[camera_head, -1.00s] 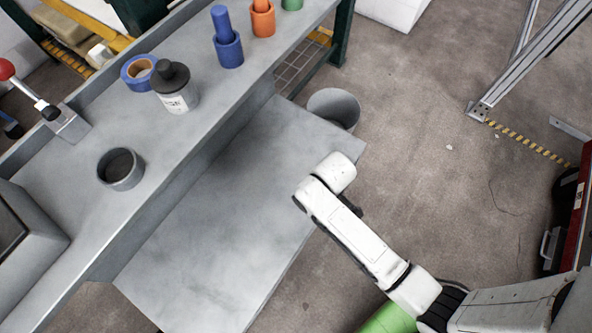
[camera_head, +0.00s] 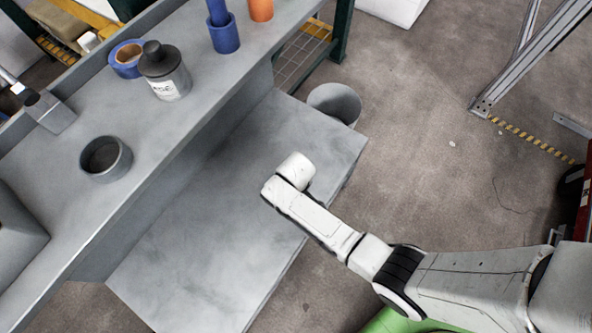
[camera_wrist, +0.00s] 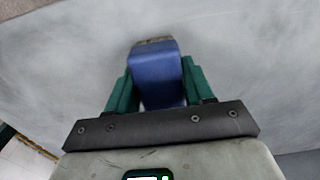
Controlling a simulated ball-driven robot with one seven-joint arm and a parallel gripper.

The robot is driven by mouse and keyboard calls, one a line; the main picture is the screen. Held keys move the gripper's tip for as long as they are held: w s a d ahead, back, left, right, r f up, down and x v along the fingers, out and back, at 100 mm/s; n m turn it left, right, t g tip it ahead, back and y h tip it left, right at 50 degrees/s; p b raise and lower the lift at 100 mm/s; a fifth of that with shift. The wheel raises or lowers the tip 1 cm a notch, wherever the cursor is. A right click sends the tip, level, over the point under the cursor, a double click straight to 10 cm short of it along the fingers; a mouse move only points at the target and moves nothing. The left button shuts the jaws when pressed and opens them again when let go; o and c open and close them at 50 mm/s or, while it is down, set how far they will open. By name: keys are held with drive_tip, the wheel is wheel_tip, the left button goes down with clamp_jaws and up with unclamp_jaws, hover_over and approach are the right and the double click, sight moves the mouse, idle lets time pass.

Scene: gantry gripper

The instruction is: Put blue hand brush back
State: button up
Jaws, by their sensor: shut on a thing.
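The blue hand brush (camera_wrist: 157,85) shows in the wrist view as a blue block with a brownish far end. My gripper (camera_wrist: 154,70) is shut on it, with a green finger on each side. Behind the brush is the grey, smooth surface (camera_wrist: 245,70). In the head view my white wrist hangs over the low grey platform (camera_head: 210,245), and neither the gripper fingers nor the brush can be seen there.
On the grey bench (camera_head: 150,128) stand an open grey cup (camera_head: 107,160), a dark-capped bottle (camera_head: 165,72), a blue tape roll (camera_head: 127,60), a blue holder (camera_head: 224,38) with a blue rod, and an orange holder (camera_head: 260,10). A grey bin (camera_head: 335,102) stands beyond the platform.

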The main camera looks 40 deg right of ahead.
drive_tip(key=o, duration=1.1)
wheel_tip(320, 180, up, 12)
drive_tip(key=p, duration=0.3)
drive_tip(key=shift+s+r, duration=0.1)
drive_tip(key=s+d+r+m, duration=0.1)
drive_tip(key=s+d+r, duration=0.1)
drive_tip(key=s+r, duration=0.2)
drive_tip(key=s+d+r+m, duration=0.1)
drive_tip(key=s+d+r, duration=0.2)
drive_tip(key=s, duration=0.3)
drive_tip(key=s+d+r+m+t, duration=0.1)
drive_tip(key=s+d+r+m, duration=0.1)
drive_tip(key=s+r, duration=0.3)
drive_tip(key=shift+s+d, duration=0.35)
drive_tip(key=shift+s, duration=0.15)
